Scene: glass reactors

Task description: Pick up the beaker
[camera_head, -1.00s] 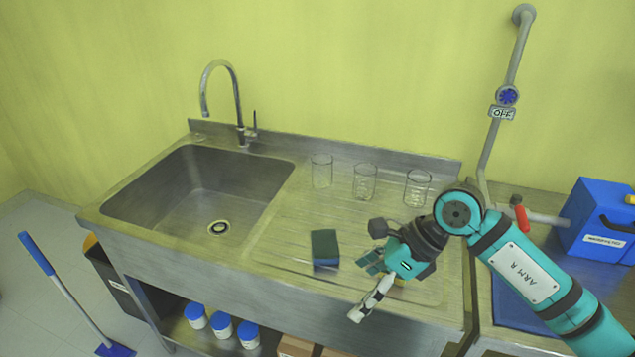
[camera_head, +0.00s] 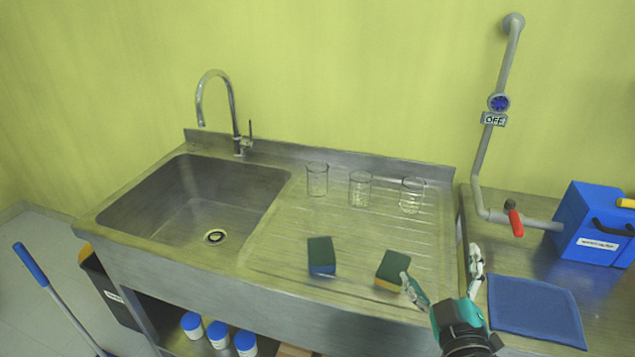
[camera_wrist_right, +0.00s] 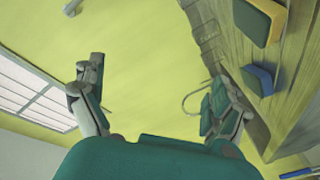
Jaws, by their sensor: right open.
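Three clear glass beakers stand upright in a row on the ribbed steel drainboard (camera_head: 280,262): a left beaker (camera_head: 317,179), a middle beaker (camera_head: 360,189) and a right beaker (camera_head: 412,195). My right gripper (camera_head: 440,285) is open and empty at the front right edge of the drainboard, well apart from the beakers and nearer to me. Its two spread fingers also show in the right wrist view (camera_wrist_right: 155,95), with nothing between them. My left gripper is not in view.
Two green sponges, one at the middle front (camera_head: 320,255) and one beside my right gripper (camera_head: 392,269), lie on the drainboard. The sink basin (camera_head: 150,208) and tap (camera_head: 236,110) are left. A pipe with a red valve handle (camera_head: 514,219), a blue mat (camera_head: 535,309) and a blue box (camera_head: 595,225) are right.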

